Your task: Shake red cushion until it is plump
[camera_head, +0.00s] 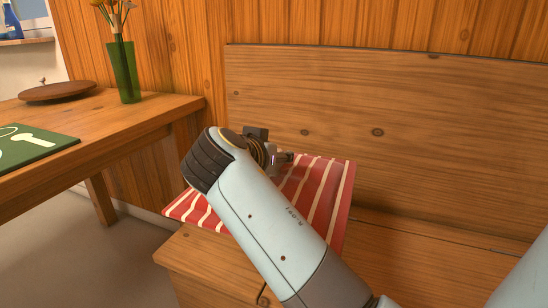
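The red cushion (325,195) has white stripes and lies on the wooden bench seat, close to the backrest. It looks thin and flat. My arm, coming in from the lower right, crosses in front of it and hides its middle. My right gripper (284,158) is at the cushion's far edge, mostly hidden behind my own wrist. I cannot tell whether its fingers are open or shut, or whether they touch the cushion. My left gripper is not in view.
The wooden bench (205,262) has a high backrest (420,120) behind the cushion. At the left stands a wooden table (165,110) with a green vase (123,72) of flowers, a round brown board (60,91) and a green mat (55,144). Bare floor (90,250) shows below.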

